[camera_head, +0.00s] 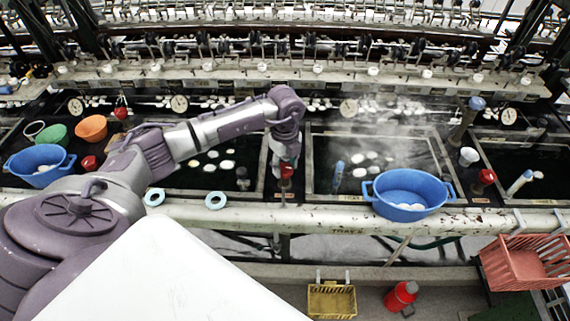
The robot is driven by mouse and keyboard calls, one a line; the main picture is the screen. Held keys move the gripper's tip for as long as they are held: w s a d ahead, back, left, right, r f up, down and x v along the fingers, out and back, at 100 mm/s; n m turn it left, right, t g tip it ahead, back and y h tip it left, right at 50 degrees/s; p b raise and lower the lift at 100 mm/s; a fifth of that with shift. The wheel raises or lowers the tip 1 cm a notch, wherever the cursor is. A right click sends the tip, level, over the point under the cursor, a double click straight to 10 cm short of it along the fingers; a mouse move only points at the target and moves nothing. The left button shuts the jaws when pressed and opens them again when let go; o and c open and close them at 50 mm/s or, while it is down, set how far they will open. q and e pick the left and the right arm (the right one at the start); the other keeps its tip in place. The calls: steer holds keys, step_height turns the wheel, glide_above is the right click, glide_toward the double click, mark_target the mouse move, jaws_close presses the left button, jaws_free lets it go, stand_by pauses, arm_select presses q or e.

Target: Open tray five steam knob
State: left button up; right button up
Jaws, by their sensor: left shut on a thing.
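My left gripper (286,160) points straight down at the middle of the bench, its arm reaching in from the left. It is shut on a red steam knob (287,171) that stands on the divider between two dark water trays. The fingers hide part of the knob, and how far it is turned cannot be told. The tray to the right of this knob (325,186) holds white cocoons under rising steam. A painted tray label (348,231) is on the front rail, too small to read surely. My right gripper is not in view.
Other red knobs stand at the left (89,162) and right (487,177). A blue basin (408,190) sits on the front rail, right of the gripper. Pale blue rings (216,200) lie on the rail. A red crate (522,262) hangs at lower right; a yellow basket (332,300) hangs below.

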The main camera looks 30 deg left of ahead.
mark_target(285, 167)
arm_select(q)
steer(key=shift+w+r+n, duration=0.1)
steer(key=shift+n, duration=0.5)
steer(key=o, duration=1.1)
steer(key=shift+o, duration=0.2)
step_height(285, 167, up, 12)
